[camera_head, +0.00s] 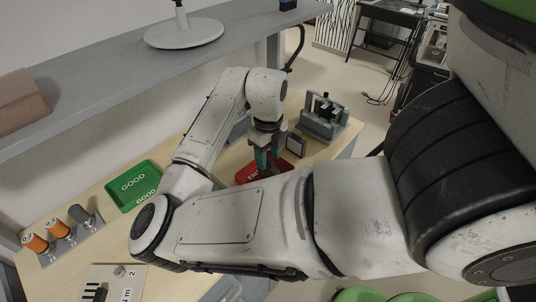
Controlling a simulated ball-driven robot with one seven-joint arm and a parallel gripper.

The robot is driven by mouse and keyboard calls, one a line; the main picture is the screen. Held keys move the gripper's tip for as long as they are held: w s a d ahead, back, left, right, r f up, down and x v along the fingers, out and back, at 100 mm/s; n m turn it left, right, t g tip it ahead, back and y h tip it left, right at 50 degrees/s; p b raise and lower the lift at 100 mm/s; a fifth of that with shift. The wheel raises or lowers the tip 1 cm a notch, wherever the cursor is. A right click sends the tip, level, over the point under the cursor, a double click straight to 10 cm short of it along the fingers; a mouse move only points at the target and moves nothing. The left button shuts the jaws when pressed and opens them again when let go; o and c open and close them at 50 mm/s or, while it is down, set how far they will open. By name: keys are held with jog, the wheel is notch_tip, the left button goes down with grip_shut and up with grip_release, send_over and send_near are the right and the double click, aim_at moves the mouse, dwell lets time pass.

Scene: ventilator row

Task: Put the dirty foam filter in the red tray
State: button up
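A red tray (245,177) with white lettering, partly readable as "FAU", lies on the wooden bench behind my forearm. My gripper (266,163) points down over the red tray, its greenish fingers in front of the tray's middle. The fingertips are small and partly merged with the tray, so I cannot tell whether they are open or hold something. A small dark square piece with a pale edge (296,145) stands just right of the tray; it may be the foam filter, but I cannot tell. No other foam filter is clearly visible. My arm hides the tray's near part.
A green tray (123,188) marked "GOOD" lies to the left. Several orange and grey cylinders (58,228) stand at the bench's left. A grey fixture (322,122) stands right of the tray. A grey shelf (110,65) runs above the bench.

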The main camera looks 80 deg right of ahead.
jog(key=shift+r+p, duration=0.45)
jog(key=shift+r, duration=0.05)
notch_tip(320, 180, up, 12)
dwell(0.3)
jog(key=shift+r, duration=0.1)
dwell(0.7)
